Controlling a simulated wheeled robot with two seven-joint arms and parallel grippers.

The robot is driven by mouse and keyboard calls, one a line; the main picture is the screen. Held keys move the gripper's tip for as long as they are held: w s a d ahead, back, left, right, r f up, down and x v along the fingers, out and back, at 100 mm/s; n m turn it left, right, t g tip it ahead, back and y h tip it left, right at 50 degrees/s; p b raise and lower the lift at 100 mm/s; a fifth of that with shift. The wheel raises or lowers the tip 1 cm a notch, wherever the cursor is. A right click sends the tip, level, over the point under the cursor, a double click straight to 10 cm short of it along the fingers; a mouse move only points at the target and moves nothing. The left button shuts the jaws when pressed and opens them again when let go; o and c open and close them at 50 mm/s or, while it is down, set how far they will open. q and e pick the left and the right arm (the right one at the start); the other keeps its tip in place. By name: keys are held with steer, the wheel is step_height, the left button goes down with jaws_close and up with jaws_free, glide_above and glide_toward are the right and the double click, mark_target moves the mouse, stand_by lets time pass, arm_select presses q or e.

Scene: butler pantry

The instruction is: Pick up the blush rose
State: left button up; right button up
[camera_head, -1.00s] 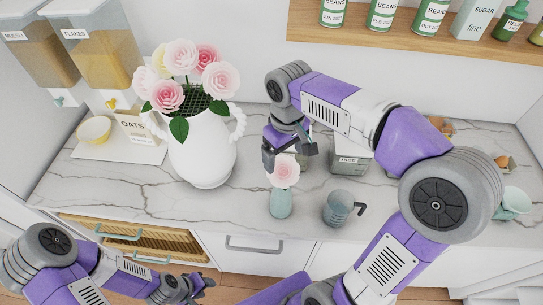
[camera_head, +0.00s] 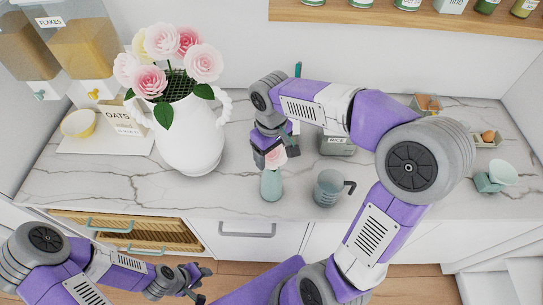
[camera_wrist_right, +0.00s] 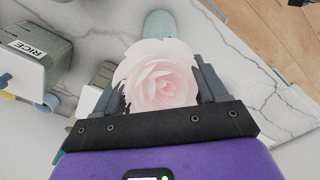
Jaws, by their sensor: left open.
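The blush rose (camera_head: 275,157) is a pale pink bloom standing in a small teal vase (camera_head: 271,185) on the marble counter. My right gripper (camera_head: 268,154) is at the bloom, coming from behind and above it. In the right wrist view the rose (camera_wrist_right: 160,76) fills the space between the two fingers (camera_wrist_right: 158,90), which stand apart on either side of it. Its stem is hidden by the bloom, and the teal vase (camera_wrist_right: 159,24) shows just beyond. My left gripper (camera_head: 197,281) is open and empty, low in front of the counter.
A large white vase (camera_head: 190,135) of pink and cream roses stands left of the teal vase. The counter's front edge is near the teal vase.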

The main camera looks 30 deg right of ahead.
steer(key=c, duration=0.7)
steer(key=shift+r, duration=0.1)
step_height(320, 180, up, 18)
steer(key=p, duration=0.3)
steer(key=shift+p, duration=0.4)
steer(key=shift+r+p, duration=6.75)
steer(key=shift+r, duration=1.7)
steer(key=shift+f, duration=0.15)
